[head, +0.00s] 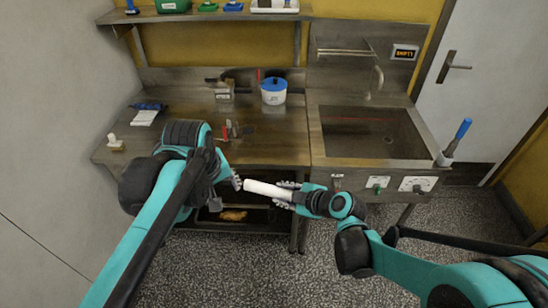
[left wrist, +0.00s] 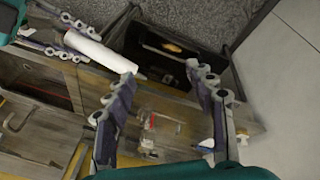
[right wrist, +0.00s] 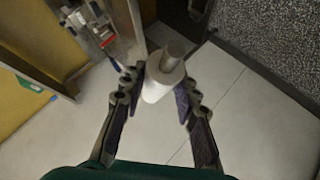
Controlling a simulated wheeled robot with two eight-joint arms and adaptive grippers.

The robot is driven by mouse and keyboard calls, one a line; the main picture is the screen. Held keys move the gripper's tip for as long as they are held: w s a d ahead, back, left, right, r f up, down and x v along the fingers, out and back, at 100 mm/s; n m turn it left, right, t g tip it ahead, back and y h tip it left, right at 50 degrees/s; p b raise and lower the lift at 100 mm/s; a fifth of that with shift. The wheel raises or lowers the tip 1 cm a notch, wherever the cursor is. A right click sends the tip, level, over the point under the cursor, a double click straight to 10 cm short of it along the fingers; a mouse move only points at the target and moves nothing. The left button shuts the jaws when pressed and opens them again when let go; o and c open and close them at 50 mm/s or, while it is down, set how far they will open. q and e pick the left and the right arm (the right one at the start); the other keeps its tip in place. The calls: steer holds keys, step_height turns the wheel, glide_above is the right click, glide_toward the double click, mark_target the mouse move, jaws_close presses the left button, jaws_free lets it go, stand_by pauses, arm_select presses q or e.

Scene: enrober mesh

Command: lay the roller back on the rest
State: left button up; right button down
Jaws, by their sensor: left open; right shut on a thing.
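The white roller (head: 264,189) is held in my right gripper (head: 285,193), in front of the bench's front edge. In the right wrist view the roller (right wrist: 158,84) sits between the fingers, with a grey end stub pointing away. My left gripper (head: 232,181) is open and close to the roller's free left end. In the left wrist view its fingers (left wrist: 162,85) are spread and empty, and the roller (left wrist: 98,50) is beyond them. A small metal fixture with red parts (head: 228,130) stands on the bench; I cannot tell whether it is the rest.
The steel bench (head: 185,115) carries a white pot with blue lid (head: 273,92) and a blue item on white paper (head: 145,115). A sink (head: 365,130) is at the right. An open bay below the bench holds a brown item (head: 232,214).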

arm_select(q)
steer(key=w+d+r+n+g, duration=0.2)
steer(key=w+d+n, duration=0.2)
steer(key=w+d, duration=0.2)
steer(key=n+g+y, duration=0.1)
steer(key=n+g, duration=0.1)
steer(key=n, duration=0.2)
glide_toward(272, 186)
step_height(272, 186, down, 10)
steer(key=shift+s+a+f, duration=0.1)
steer(key=shift+f, duration=0.15)
steer(key=shift+c, duration=0.4)
jaws_close()
steer(key=shift+o, duration=0.4)
jaws_free()
steer(key=shift+r, duration=0.1)
